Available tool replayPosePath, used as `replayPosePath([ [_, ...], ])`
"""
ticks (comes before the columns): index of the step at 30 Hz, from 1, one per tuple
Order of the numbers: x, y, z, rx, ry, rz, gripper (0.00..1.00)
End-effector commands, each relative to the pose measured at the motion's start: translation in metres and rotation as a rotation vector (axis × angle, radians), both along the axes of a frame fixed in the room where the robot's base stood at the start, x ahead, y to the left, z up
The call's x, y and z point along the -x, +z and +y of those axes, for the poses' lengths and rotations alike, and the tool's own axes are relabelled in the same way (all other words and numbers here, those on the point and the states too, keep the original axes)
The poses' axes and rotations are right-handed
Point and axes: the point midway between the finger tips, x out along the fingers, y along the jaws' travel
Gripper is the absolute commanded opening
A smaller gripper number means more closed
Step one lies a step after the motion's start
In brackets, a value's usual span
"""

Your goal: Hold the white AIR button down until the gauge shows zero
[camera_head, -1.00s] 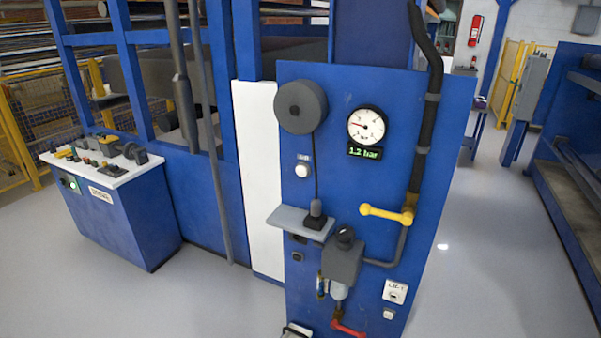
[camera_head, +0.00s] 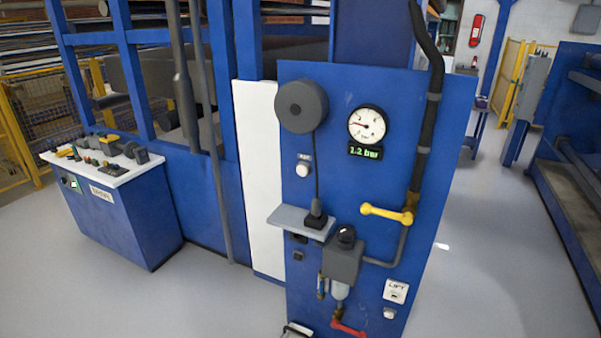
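The white AIR button (camera_head: 303,170) sits on the upper left of the blue panel (camera_head: 350,95), below a small label too blurred to read clearly. Nothing touches the button. The round gauge (camera_head: 367,125) is to its upper right, with a red needle pointing to the left. The green display (camera_head: 365,151) under the gauge reads 1.2 bar. My gripper is not in view.
A dark round reel (camera_head: 301,106) with a cable hangs above a grey shelf (camera_head: 295,221). A yellow lever (camera_head: 387,213), a grey filter unit (camera_head: 342,262) and a red lever (camera_head: 347,330) project from the panel. A control desk (camera_head: 110,185) stands left. Floor is clear at right.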

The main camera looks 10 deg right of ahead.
Motion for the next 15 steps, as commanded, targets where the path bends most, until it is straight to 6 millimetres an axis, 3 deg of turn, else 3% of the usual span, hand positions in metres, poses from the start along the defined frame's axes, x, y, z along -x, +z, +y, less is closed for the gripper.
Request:
replayPosePath([
  [1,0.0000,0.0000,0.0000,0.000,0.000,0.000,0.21],
  [5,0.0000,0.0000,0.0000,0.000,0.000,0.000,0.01],
  [15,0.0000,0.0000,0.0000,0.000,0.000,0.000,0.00],
])
